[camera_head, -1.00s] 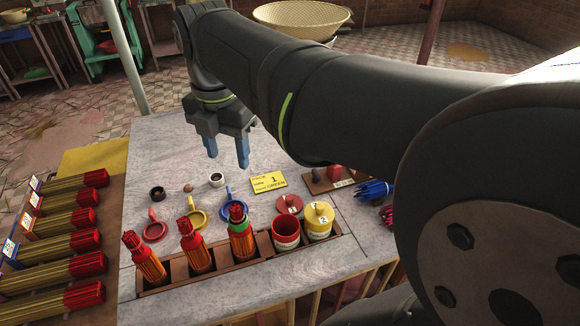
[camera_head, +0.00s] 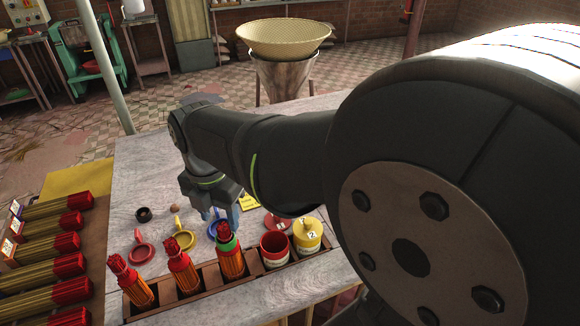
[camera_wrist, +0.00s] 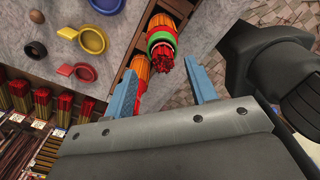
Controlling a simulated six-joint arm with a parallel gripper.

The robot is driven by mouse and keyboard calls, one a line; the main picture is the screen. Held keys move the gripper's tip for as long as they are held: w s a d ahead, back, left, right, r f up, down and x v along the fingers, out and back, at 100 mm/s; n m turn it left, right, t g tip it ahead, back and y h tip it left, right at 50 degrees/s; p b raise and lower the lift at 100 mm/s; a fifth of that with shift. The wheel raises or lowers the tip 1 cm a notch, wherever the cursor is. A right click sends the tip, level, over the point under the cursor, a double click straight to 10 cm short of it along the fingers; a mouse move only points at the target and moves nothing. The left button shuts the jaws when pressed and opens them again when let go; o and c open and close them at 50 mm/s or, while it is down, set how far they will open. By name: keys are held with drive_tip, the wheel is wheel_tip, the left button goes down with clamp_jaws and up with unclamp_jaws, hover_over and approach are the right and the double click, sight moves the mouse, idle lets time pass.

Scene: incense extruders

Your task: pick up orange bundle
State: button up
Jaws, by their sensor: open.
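Three orange bundles with red tips stand slightly tilted in the wooden rack (camera_head: 205,292): a left one (camera_head: 137,288), a middle one (camera_head: 184,276) and a right one with a green band (camera_head: 231,265). My gripper (camera_head: 222,213) is open and empty, just behind the green-banded bundle in the head view. In the wrist view the two blue fingers of my gripper (camera_wrist: 163,70) are spread, with the green-banded bundle (camera_wrist: 161,38) showing between and beyond their tips. Another orange bundle (camera_wrist: 140,66) shows beside the left finger, which partly hides it.
A red cup (camera_head: 274,250) and a yellow lidded cup (camera_head: 307,236) fill the rack's right end. Red (camera_head: 142,250), yellow (camera_head: 182,238) and blue (camera_wrist: 85,73) rings lie behind the rack. Red-ended stick bundles (camera_head: 55,267) lie at the left.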

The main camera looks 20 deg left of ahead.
sight(223, 226)
drive_tip(key=f, duration=0.4)
drive_tip(key=shift+d+f, duration=0.1)
drive_tip(key=shift+d, duration=0.1)
clamp_jaws()
idle(1.2)
